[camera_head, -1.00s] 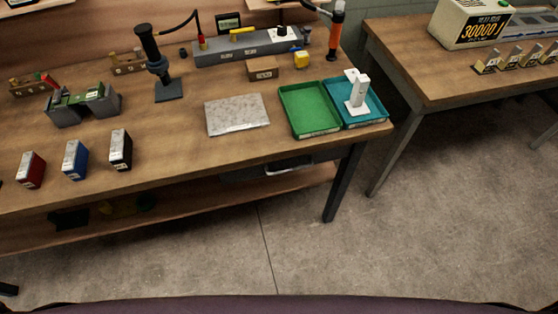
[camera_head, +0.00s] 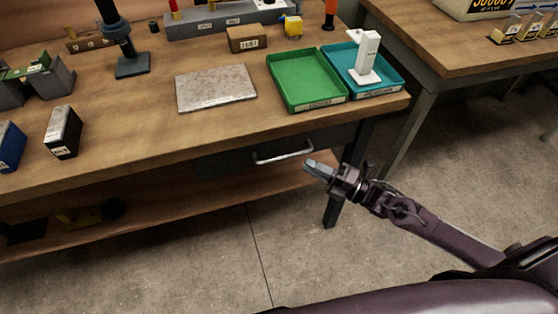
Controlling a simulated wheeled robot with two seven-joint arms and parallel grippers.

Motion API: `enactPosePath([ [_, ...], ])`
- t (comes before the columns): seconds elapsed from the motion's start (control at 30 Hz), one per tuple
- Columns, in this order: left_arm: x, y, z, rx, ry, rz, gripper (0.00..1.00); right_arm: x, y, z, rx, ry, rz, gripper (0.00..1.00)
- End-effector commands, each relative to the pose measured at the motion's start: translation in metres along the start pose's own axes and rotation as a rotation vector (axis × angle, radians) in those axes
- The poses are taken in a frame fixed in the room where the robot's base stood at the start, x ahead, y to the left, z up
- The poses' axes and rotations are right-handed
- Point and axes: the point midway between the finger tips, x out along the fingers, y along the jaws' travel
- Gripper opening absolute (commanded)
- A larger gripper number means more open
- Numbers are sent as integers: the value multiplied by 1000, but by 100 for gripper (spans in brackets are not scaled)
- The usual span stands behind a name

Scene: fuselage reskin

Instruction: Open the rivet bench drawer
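The rivet bench drawer (camera_head: 225,161) is a dark front under the bench top, below the metal plate and the green tray. It looks closed. Its curved silver handle (camera_head: 283,154) faces me. My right gripper (camera_head: 318,170) reaches in from the lower right, with its fingertips just right of and slightly below the handle's right end. It looks apart from the handle, though the depth is hard to judge. I cannot make out a gap between its fingers. My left gripper is not in view.
The wooden bench (camera_head: 130,154) carries a grey plate (camera_head: 215,88), a green tray (camera_head: 307,82), a teal tray (camera_head: 385,82) with a white stand (camera_head: 366,56), and several boxes. A bench leg (camera_head: 336,205) stands behind my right gripper. Another bench (camera_head: 437,61) is at right. Floor in front is clear.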

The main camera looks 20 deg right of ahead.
Motion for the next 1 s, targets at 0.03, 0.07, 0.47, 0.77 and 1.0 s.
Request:
enactPosePath([
  [0.03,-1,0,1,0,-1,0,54,6,3,0,-4,2,6,20],
  [0.07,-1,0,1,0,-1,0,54,9,3,0,-4,1,7,20],
  [0.47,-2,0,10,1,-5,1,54,68,3,2,-1,-3,3,20],
  [0.77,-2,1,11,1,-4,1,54,76,1,1,0,-2,0,20],
  [1.0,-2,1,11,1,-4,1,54,75,1,1,0,-3,0,0],
])
